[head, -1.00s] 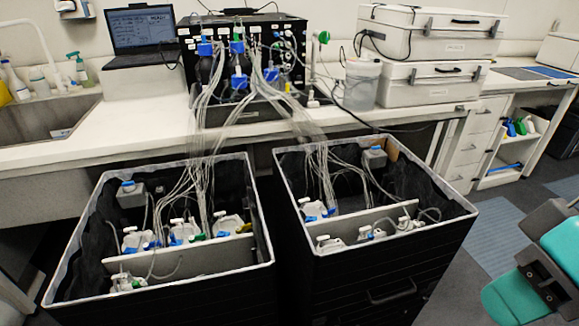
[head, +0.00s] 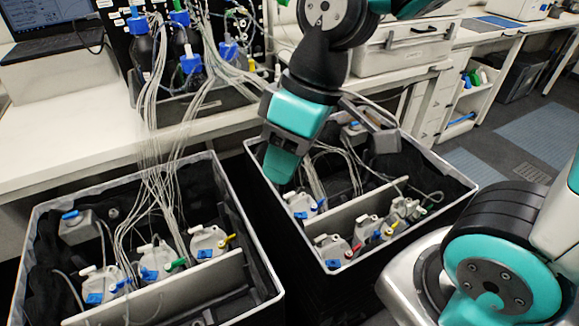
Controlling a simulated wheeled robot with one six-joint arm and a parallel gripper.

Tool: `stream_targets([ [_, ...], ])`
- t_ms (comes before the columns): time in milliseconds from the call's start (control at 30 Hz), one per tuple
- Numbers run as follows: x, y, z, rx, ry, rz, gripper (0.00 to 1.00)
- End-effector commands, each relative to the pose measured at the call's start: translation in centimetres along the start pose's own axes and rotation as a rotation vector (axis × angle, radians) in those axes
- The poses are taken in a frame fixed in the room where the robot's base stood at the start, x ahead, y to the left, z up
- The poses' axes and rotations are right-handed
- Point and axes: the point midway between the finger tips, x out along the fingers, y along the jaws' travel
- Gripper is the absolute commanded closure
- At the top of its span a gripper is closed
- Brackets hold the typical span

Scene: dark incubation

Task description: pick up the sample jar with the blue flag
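My gripper (head: 331,150) is open and empty above the right bin, its two fingers well apart. The left finger shows in front of the bin's left part. Below it, at the bin's left, a grey sample jar (head: 301,204) has blue pieces, including what looks like a blue flag at its right. In the left bin, another jar (head: 101,283) at front left also has blue pieces and a possible blue flag. I cannot tell which is the task's jar. Nearby jars carry red (head: 331,251), yellow (head: 367,231) and green (head: 155,261) markers.
The black right bin (head: 462,186) and left bin (head: 262,262) have pale rims and upright dividers. Thin tubes run from bottles (head: 190,72) on the bench down into both bins. A white case (head: 395,50) stands behind my arm.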

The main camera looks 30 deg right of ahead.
Motion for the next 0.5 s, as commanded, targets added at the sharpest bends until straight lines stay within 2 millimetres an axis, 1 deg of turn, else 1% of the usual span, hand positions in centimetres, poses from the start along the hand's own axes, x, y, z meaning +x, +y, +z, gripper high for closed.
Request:
stream_targets([
  [33,0.5,2.1,-1.4,-0.034,-0.014,0.009,0.68],
  [67,0.9,3.5,-2.3,-0.067,-0.018,0.020,0.68],
  [100,1.7,5.6,-3.4,-0.114,-0.026,0.034,0.68],
  [167,3.1,9.0,-4.8,-0.192,-0.042,0.056,0.68],
  [200,4.2,11.3,-5.5,-0.246,-0.055,0.070,0.68],
  [233,5.1,13.0,-5.9,-0.287,-0.066,0.079,0.68],
  [267,6.1,14.7,-6.1,-0.327,-0.079,0.089,0.68],
  [300,7.5,17.1,-6.2,-0.382,-0.098,0.101,0.68],
  [367,9.7,20.5,-6.1,-0.466,-0.129,0.115,0.68],
  [400,11.2,22.6,-5.7,-0.521,-0.152,0.122,0.68],
  [467,13.6,25.6,-4.9,-0.602,-0.188,0.129,0.68],
  [500,15.0,27.3,-4.2,-0.653,-0.211,0.131,0.68],
])
